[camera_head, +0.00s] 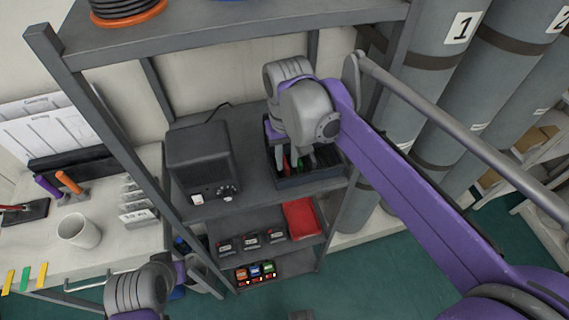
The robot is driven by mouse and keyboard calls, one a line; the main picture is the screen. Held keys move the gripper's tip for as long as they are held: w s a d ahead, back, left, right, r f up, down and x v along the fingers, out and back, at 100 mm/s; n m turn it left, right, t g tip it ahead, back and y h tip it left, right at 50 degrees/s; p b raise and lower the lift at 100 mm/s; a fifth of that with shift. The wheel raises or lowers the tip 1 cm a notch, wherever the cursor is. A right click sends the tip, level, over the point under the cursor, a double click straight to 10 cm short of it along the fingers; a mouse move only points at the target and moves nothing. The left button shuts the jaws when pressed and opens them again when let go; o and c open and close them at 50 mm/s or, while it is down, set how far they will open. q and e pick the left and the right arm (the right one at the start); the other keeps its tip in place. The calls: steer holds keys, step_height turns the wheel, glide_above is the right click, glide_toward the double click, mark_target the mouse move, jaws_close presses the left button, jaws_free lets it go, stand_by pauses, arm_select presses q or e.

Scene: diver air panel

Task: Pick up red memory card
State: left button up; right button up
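A dark open bin (312,181) stands on the middle shelf. My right gripper (294,164) points down into it, with its two grey fingers apart. A small red piece (287,164) and a green piece (299,164) show between the fingers. The red piece may be the red memory card, but it is mostly hidden and I cannot tell. I see no clear grip on either piece. My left arm's grey wrist is at the bottom left, with part of its gripper (203,277) in front of the lower shelves. Its fingertips are not clear.
A dark box with dials (203,160) stands left of the bin. A red tray (302,218) and several dark devices (251,241) are on the shelf below. Small coloured items (255,270) lie lower still. A shelf post (110,130), a white mug (79,231) and grey cylinders (440,70) flank the shelf.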

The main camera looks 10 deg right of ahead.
mark_target(285, 165)
step_height(285, 165, down, 2)
steer(key=shift+w+f, duration=0.1)
jaws_close()
stand_by(1.5)
